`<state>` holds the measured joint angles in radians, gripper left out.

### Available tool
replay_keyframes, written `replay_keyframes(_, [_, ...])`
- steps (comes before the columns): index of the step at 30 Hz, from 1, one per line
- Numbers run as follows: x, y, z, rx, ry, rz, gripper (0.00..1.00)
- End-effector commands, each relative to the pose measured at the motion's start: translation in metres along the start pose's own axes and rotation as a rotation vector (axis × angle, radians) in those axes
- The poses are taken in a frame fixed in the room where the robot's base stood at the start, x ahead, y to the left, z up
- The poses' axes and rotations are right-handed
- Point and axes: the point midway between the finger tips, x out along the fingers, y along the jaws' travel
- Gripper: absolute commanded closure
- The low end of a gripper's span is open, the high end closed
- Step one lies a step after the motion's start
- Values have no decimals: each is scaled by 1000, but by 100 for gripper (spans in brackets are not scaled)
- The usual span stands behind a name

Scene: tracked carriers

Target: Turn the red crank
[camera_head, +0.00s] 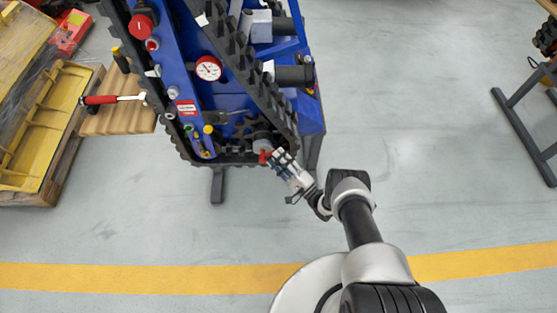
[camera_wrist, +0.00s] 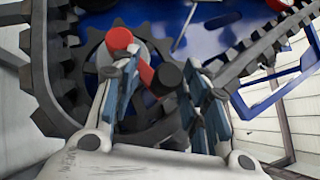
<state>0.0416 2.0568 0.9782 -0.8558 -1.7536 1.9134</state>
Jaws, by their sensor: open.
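The red crank (camera_head: 264,156) is at the near end of the blue tracked carrier, beside the toothed wheel. In the wrist view its red arm (camera_wrist: 145,71) runs down and right from a round red end (camera_wrist: 119,38) to a black knob (camera_wrist: 168,76). My gripper (camera_head: 281,160) is at the crank from the lower right. In the wrist view my gripper (camera_wrist: 163,90) is open, and the black knob appears between its two fingers. The left finger partly covers the red arm. I cannot tell whether a finger touches the crank.
The black toothed track (camera_head: 245,65) runs around the blue carrier (camera_head: 230,103), close to my gripper on both sides in the wrist view. A gauge (camera_head: 208,68) sits on the carrier. A wooden pallet (camera_head: 120,110) with a red-handled tool (camera_head: 100,100) lies left.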

Motion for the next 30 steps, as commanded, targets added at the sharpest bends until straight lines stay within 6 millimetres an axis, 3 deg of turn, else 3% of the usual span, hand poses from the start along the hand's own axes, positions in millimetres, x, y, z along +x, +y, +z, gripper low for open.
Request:
replay_keyframes(6, [-3,1,0,2,2,1,59])
replay_keyframes(10, [-15,-1,0,2,3,3,59])
replay_keyframes(21, [-92,-19,4,2,7,1,59])
replay_keyframes(30, [-126,-28,8,1,2,0,59])
